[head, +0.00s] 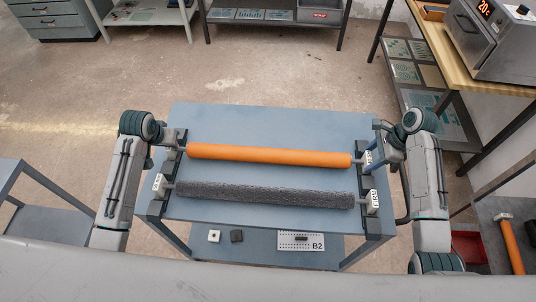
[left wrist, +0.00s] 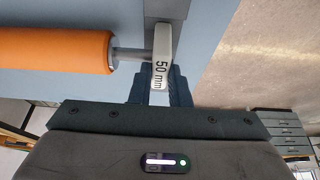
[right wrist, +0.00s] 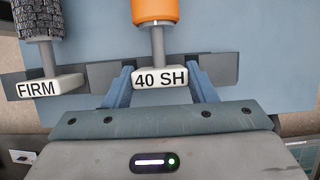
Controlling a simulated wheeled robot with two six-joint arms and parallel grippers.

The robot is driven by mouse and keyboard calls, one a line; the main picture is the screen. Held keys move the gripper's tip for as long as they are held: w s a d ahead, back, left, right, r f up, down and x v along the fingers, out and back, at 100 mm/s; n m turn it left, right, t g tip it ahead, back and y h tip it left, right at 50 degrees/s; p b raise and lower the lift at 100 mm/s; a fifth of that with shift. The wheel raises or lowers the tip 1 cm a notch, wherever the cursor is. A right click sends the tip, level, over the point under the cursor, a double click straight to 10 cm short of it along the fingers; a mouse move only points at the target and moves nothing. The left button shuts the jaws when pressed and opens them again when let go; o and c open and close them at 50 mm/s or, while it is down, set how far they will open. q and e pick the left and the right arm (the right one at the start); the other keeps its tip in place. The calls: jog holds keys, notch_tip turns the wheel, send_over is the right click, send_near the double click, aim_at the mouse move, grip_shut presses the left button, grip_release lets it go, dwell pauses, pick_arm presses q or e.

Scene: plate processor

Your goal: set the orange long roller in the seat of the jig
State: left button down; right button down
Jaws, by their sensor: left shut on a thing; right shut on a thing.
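The orange long roller (head: 270,154) lies across the blue table, level from left to right. Its left end block reads "50 mm" (left wrist: 162,58); its right end block reads "40 SH" (right wrist: 160,78). My left gripper (head: 178,143) is shut on the left block, with fingers on both sides of it. My right gripper (head: 368,158) is shut on the right block (right wrist: 160,88). Dark holder bars (right wrist: 222,68) lie under the roller ends. I cannot tell whether the blocks rest in the bars or hang just above them.
A grey textured roller (head: 265,194) lies parallel in front, its right block reading "FIRM" (right wrist: 38,87). The blue table (head: 270,118) is clear behind the orange roller. A lower shelf holds small items and a "B2" plate (head: 300,241). An oven (head: 490,40) stands far right.

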pick_arm(q)
jog(key=shift+w+r, duration=0.1)
jog(key=shift+r, duration=0.1)
pick_arm(e)
jog(key=shift+w+r, duration=0.1)
jog(key=shift+r, duration=0.05)
